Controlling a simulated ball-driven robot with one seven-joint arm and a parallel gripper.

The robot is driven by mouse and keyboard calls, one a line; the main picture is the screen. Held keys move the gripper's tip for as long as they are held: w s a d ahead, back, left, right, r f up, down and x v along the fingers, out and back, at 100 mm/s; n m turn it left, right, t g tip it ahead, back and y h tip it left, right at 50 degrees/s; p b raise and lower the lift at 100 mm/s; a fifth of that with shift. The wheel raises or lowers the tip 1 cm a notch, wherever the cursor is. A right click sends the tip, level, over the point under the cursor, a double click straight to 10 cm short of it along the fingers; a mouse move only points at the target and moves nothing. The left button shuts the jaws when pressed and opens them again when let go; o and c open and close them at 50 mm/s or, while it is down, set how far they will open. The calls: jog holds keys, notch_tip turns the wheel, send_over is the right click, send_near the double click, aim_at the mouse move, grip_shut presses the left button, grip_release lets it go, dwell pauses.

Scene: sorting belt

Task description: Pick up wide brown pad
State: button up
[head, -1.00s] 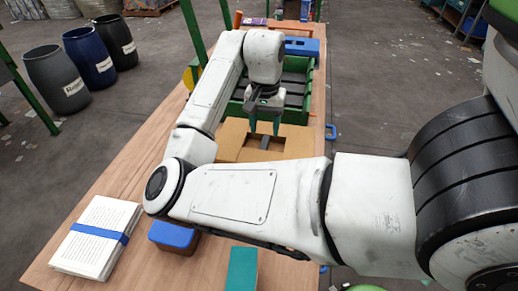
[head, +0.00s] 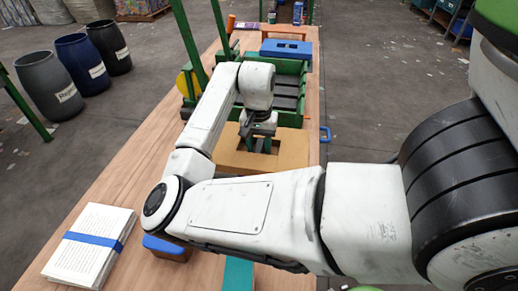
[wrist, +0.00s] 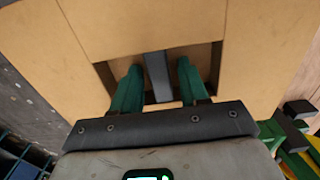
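The wide brown pad (head: 291,152) lies on the wooden bench, in front of the green crate. In the wrist view the pad (wrist: 200,22) has a rectangular recess with a dark grey bar (wrist: 157,77) across it. My gripper (head: 260,146) is down at this recess. In the wrist view its green fingers (wrist: 160,69) stand on either side of the bar, with gaps between. The gripper is open. The fingertips' depth in the recess is hard to judge.
A green crate (head: 303,103) stands just beyond the pad, with a blue block (head: 286,48) behind it. Papers with a blue band (head: 92,243) and a blue-topped block (head: 163,247) lie nearer. Green posts rise at the bench's left edge.

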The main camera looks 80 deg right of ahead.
aim_at(259, 146)
grip_shut()
jog(key=shift+r, duration=0.2)
dwell(0.3)
jog(key=shift+r, duration=0.25)
notch_tip(259, 146, up, 2)
jog(key=shift+r, duration=0.1)
jog(key=s+a+r+p, duration=0.2)
jog(key=s+a+r, duration=0.2)
jog(key=s+r, duration=0.6)
jog(key=s, duration=0.3)
jog(key=shift+s+a+p, duration=0.15)
jog(key=shift+p, duration=0.2)
jog(key=shift+r+p, duration=0.1)
jog(key=shift+p, duration=0.3)
